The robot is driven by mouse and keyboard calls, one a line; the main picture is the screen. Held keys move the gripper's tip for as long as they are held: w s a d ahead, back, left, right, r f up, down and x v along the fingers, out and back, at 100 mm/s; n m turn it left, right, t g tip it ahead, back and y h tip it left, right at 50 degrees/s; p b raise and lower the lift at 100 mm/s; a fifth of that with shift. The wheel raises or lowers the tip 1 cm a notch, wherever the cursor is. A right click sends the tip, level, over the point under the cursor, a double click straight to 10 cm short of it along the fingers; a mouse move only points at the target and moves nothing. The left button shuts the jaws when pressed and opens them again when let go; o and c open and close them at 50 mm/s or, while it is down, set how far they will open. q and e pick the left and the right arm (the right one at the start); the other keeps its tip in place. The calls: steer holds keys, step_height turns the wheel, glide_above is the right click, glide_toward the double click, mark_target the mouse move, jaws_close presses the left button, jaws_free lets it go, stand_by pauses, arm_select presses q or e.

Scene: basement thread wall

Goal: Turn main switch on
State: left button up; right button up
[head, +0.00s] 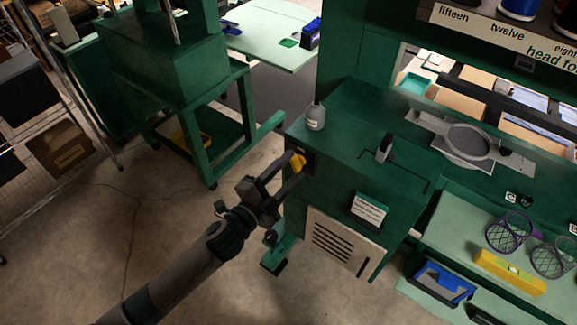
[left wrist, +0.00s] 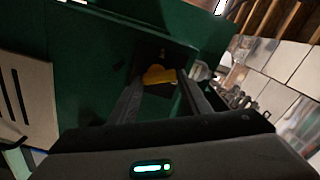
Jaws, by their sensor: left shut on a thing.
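The main switch has a yellow handle (head: 297,161) on a dark plate on the end face of the green machine cabinet (head: 345,165). In the left wrist view the yellow handle (left wrist: 157,74) shows between the two fingertips. My left gripper (head: 291,174) reaches up from the lower left, and its fingers are shut on the yellow handle. The fingers hide part of the handle and its plate, so I cannot tell which marking it points at. My right gripper is not in view.
A grey bottle (head: 316,116) stands on the cabinet's top corner. A vented beige panel (head: 340,243) and a small sign (head: 369,210) are on its front. Wire baskets (head: 511,232) and a yellow level (head: 510,272) are at the right. Floor at left is clear.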

arm_select(q)
steer(key=m+p, duration=0.1)
steer(key=m, duration=0.3)
steer(key=shift+s+d+m, duration=0.1)
steer(key=shift+d+m, duration=0.05)
steer(key=shift+m, duration=0.15)
steer(key=shift+f+m, duration=0.1)
steer(key=shift+m, duration=0.2)
steer(key=o, duration=1)
steer(key=shift+o, duration=0.2)
steer(key=shift+s, duration=0.1)
steer(key=b+v, duration=0.5)
steer(key=v, duration=1.2)
steer(key=shift+b, duration=0.3)
